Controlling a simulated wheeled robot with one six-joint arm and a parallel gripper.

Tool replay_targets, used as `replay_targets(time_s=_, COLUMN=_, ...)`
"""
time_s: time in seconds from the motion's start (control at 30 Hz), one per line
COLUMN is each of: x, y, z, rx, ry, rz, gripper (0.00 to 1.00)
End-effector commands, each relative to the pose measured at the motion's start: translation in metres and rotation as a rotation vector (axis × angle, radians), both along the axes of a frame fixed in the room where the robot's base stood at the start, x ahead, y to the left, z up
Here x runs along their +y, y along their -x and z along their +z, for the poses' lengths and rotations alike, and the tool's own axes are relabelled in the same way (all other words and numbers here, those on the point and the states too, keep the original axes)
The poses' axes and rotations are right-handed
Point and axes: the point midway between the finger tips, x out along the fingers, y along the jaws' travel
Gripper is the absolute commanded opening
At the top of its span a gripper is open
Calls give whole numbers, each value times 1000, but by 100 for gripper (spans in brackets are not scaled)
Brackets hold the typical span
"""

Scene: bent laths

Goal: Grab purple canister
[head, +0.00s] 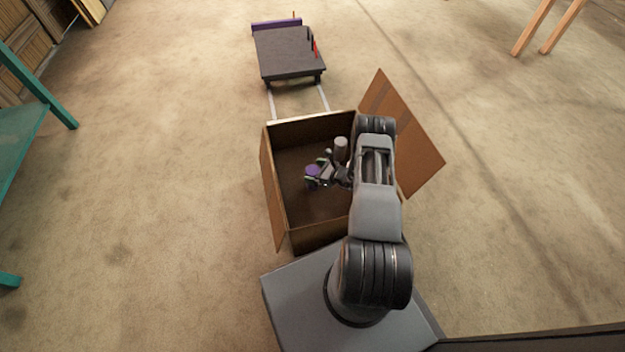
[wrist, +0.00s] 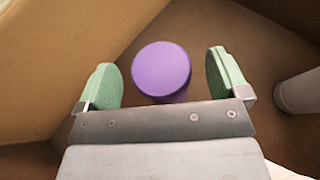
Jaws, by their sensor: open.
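The purple canister (head: 312,171) stands inside the open cardboard box (head: 263,185), near the middle of its floor in the head view. In the wrist view the canister's round purple top (wrist: 161,70) lies between the two green finger pads, with a gap on each side. My gripper (wrist: 165,78) is open and points down into the box. In the head view my gripper (head: 314,178) is small and partly covers the canister. How far the fingertips reach down beside the canister is hard to tell.
A grey cylinder (head: 341,146) stands in the box near my gripper; it also shows at the right in the wrist view (wrist: 299,91). Box walls rise close around. A dark flatbed cart (head: 288,52) stands beyond the box. A teal table (head: 22,130) is at the left.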

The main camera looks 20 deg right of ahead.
Motion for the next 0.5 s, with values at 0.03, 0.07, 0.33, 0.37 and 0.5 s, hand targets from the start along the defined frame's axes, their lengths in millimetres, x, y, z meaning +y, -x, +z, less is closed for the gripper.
replay_targets(time_s=0.03, x=0, y=0, z=0, rx=0, ry=0, rz=0, gripper=93)
replay_targets(time_s=0.07, x=0, y=0, z=0, rx=0, ry=0, rz=0, gripper=93)
replay_targets(time_s=0.33, x=0, y=0, z=0, rx=0, ry=0, rz=0, gripper=72)
replay_targets(time_s=0.37, x=0, y=0, z=0, rx=0, ry=0, rz=0, gripper=69)
replay_targets(time_s=0.5, x=0, y=0, z=0, rx=0, ry=0, rz=0, gripper=55)
